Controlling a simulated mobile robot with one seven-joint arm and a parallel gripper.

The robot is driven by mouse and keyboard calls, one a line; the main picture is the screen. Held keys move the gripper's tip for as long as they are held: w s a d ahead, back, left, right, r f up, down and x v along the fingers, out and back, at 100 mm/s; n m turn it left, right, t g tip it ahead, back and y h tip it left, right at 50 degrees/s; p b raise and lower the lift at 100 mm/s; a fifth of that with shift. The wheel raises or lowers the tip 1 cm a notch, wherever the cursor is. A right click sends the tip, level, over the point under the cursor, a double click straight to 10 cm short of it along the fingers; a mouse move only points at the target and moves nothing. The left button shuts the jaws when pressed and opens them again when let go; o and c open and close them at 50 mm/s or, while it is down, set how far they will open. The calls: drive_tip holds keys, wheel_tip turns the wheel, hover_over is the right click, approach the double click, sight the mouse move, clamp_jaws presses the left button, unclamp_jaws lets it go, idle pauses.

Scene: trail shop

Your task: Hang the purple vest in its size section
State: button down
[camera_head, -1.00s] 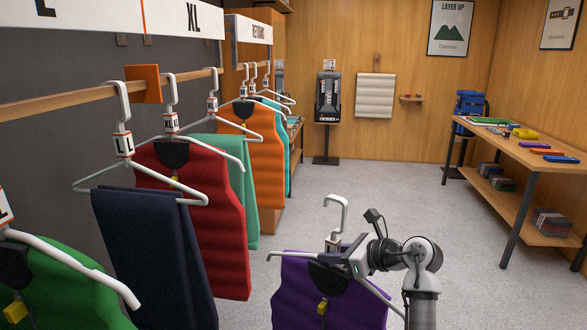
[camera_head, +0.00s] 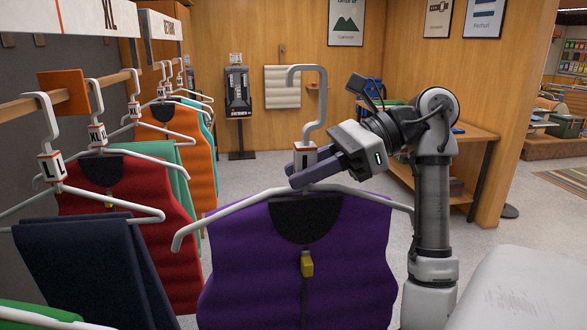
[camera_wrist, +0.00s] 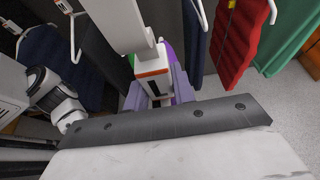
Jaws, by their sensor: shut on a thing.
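The purple vest (camera_head: 345,265) hangs upright from a white hanger (camera_head: 226,218) in the front of the head view. My gripper (camera_head: 300,173) is shut on the hanger's neck, below its tall hook (camera_head: 319,100). An orange divider (camera_head: 63,93) on the rail parts the L hanger from the XL hangers. The wrist view shows the hanger neck (camera_wrist: 152,68) between my fingers; the vest is mostly hidden there.
A navy garment (camera_head: 92,270) hangs on the L hanger, with a green vest (camera_head: 30,315) nearer. Red (camera_head: 160,240), teal and orange (camera_head: 196,165) garments follow beyond the divider. An XL sign (camera_head: 105,18) and a returns sign (camera_head: 162,28) are above. A table (camera_head: 480,140) stands behind my arm.

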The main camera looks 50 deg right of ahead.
drive_tip(key=w+a+b, duration=0.2)
drive_tip(key=w+a, duration=0.9)
drive_tip(key=a, duration=0.4)
drive_tip(key=w+a+b, duration=0.2)
drive_tip(key=w+a, duration=0.9)
drive_tip(key=a, duration=0.5)
drive_tip(key=shift+w, duration=0.25)
idle(0.8)
drive_tip(key=shift+w+a, duration=0.1)
drive_tip(key=shift+a, duration=0.05)
idle(0.4)
drive_tip(key=shift+w+a+r, duration=0.1)
drive_tip(key=shift+w+a, duration=0.65)
drive_tip(key=shift+a, duration=0.3)
drive_tip(key=shift+w+a, duration=0.75)
drive_tip(key=shift+a, duration=0.3)
drive_tip(key=shift+f+b, duration=1.25)
drive_tip(key=shift+f, duration=0.15)
drive_tip(key=shift+f+b, duration=0.3)
